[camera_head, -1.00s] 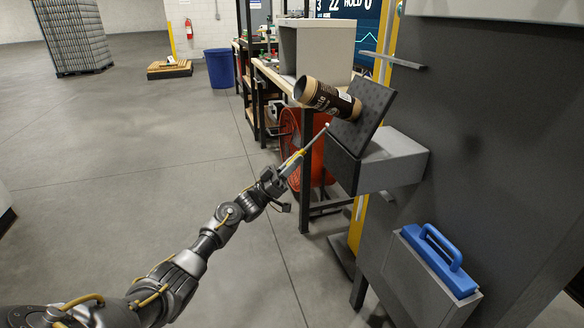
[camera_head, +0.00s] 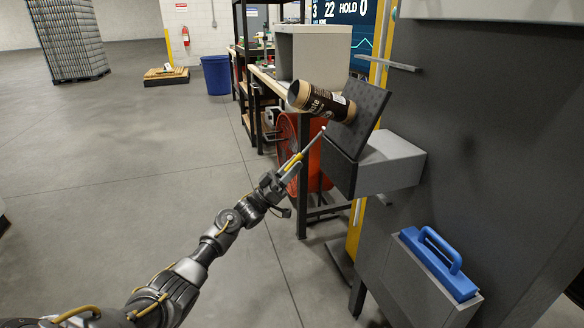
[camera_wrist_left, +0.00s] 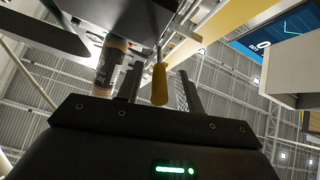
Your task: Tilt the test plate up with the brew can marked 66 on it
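The test plate (camera_head: 372,104) is a dark textured square, steeply tilted above a grey housing at the right of the head view. A brown-and-tan brew can (camera_head: 322,102) leans with it, its base against the plate and its top end pointing left. I cannot read a 66 on it. The can also shows in the left wrist view (camera_wrist_left: 109,66). A thin rod with a yellow handle (camera_wrist_left: 159,84) runs up to the plate's lower edge. My left gripper (camera_head: 290,168) has its fingers on either side of this handle, with gaps visible. My right gripper is not in view.
The grey housing (camera_head: 390,163) juts from a dark machine wall. Below is a grey box with a blue handle (camera_head: 440,262). A red round object (camera_head: 290,150) and a workbench (camera_head: 262,75) stand behind the plate.

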